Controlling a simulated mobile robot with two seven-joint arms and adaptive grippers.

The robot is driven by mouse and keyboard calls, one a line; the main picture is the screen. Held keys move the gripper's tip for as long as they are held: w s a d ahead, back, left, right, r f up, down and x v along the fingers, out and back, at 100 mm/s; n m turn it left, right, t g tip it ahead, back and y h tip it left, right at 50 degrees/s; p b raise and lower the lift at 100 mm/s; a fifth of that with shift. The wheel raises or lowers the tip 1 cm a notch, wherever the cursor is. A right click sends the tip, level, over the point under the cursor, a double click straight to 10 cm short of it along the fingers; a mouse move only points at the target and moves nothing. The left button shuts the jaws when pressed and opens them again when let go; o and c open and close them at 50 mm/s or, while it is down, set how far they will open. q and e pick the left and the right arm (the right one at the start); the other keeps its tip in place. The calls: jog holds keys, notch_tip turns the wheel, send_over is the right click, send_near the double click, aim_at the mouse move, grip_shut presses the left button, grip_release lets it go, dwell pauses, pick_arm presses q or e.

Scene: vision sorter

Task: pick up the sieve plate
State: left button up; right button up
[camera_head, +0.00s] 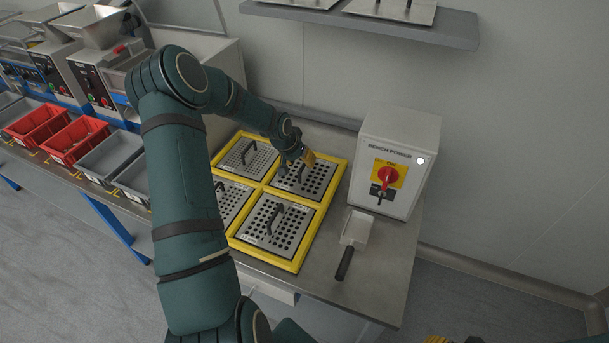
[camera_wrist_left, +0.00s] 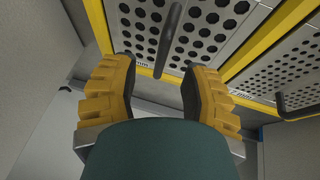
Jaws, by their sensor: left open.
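Several metal sieve plates with round holes and dark bar handles lie in a yellow four-part frame (camera_head: 299,258). They are a back left plate (camera_head: 262,160), a back right plate (camera_head: 318,184), a front left plate (camera_head: 226,204) and a front right plate (camera_head: 265,241). My left gripper (camera_head: 298,163) is over the back right plate, partly hidden by its own wrist. In the left wrist view the open yellow-padded fingers (camera_wrist_left: 157,78) point at a plate (camera_wrist_left: 213,37). Yellow parts of my right gripper (camera_head: 438,340) show at the bottom edge.
A bench power box (camera_head: 401,150) with a red switch stands right of the frame. A scoop (camera_head: 350,240) with a black handle lies on the bench in front of it. Red bins (camera_head: 76,139) and grey bins (camera_head: 112,156) stand at the left. A wall shelf (camera_head: 370,25) hangs above.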

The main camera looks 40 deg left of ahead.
aim_at(304, 164)
pick_arm(q)
jog(key=b+x, duration=0.1)
jog(key=x, duration=0.3)
jog(key=shift+f, duration=0.15)
jog(key=shift+a, duration=0.1)
grip_shut()
